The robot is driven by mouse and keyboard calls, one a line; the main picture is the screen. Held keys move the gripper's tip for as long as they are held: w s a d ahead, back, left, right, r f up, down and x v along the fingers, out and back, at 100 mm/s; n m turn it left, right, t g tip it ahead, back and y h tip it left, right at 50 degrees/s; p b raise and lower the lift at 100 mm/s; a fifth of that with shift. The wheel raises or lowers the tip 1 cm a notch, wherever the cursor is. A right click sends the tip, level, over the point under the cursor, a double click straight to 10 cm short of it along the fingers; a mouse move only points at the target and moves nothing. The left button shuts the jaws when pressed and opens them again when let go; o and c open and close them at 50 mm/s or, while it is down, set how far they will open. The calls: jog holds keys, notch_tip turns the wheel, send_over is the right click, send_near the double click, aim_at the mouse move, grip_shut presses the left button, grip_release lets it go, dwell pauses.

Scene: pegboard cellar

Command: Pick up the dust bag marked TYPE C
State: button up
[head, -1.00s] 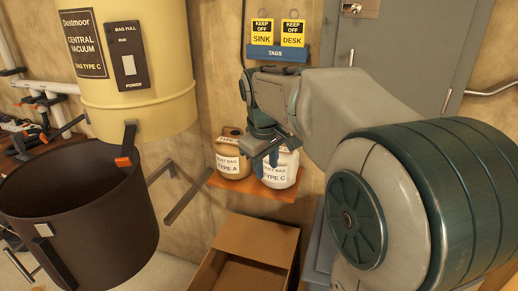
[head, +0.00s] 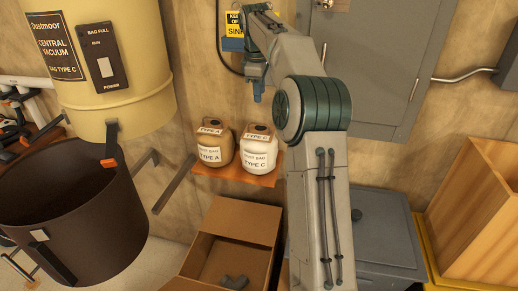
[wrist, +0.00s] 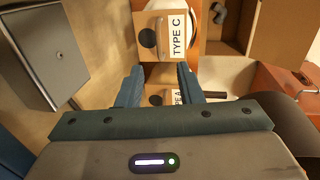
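The TYPE C dust bag (head: 259,152) is white with a tan top collar. It stands upright on a small wooden shelf (head: 262,181), right of the brown TYPE A bag (head: 213,150). My gripper (head: 258,98) is above the bags, apart from them, with its blue fingers pointing down. In the wrist view the fingers (wrist: 160,80) are spread with nothing between them. The TYPE C collar (wrist: 150,38), with its label and dark hole, shows beyond the fingertips. The TYPE A collar (wrist: 158,98) is partly hidden by my gripper.
An open cardboard box (head: 245,217) with a dark grey item in it is below the shelf. A dark drum (head: 100,225) and the yellow vacuum (head: 135,75) are at left. A tags rack (head: 232,44) is behind my arm. A grey cabinet (head: 365,75) is on the wall.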

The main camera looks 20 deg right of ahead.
send_over(261, 124)
jog(key=s, duration=0.1)
jog(key=f, duration=0.7)
jog(key=shift+a+f, duration=0.25)
jog(key=shift+a, duration=0.1)
jog(key=f, duration=0.1)
jog(key=f+p, duration=0.1)
jog(key=f, duration=0.1)
jog(key=w+f, duration=0.1)
jog(key=f, duration=0.1)
jog(key=shift+d, duration=0.35)
grip_shut()
